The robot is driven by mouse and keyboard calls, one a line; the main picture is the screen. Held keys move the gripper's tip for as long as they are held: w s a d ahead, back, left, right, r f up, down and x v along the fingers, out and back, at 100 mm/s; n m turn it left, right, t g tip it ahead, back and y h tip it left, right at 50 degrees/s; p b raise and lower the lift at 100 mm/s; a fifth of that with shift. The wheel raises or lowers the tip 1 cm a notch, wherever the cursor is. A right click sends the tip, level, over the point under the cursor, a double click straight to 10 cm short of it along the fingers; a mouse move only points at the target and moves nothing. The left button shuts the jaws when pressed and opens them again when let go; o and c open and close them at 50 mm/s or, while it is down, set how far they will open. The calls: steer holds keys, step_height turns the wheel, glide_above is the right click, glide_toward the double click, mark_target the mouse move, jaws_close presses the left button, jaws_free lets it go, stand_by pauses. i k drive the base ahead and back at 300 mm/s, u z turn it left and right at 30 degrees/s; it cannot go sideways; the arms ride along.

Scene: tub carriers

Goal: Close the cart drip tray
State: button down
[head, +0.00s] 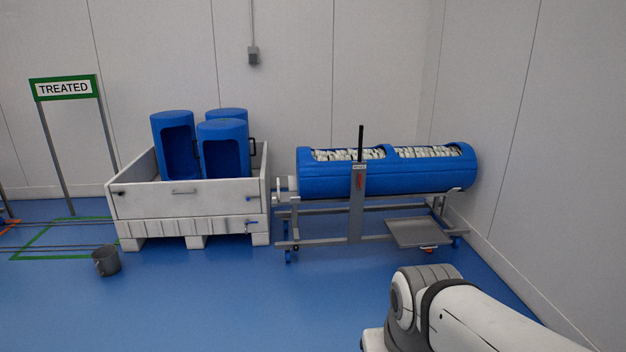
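The cart (356,225) is a grey metal frame on blue casters, standing against the back wall right of centre. It carries a long blue drum lying on its side, with two openings showing pale pieces inside. The drip tray (415,233) is a flat grey pan low at the cart's right end. It sticks out from under the frame toward me, with a small orange part beneath its front edge. My white and grey arm enters from the lower right, but my gripper is not visible.
A white pallet box (185,205) holding three blue tubs stands left of the cart. A grey bucket (106,261) sits on the floor at left, near a green TREATED sign (64,88). The right wall is close to the cart. The blue floor in front is clear.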

mark_target(417, 232)
steer(key=z, duration=0.2)
steer(key=i, duration=1.55)
steer(key=z, duration=0.55)
steer(key=i, duration=1.7)
steer(key=z, duration=0.65)
steer(key=i, duration=1)
steer(key=z, duration=0.3)
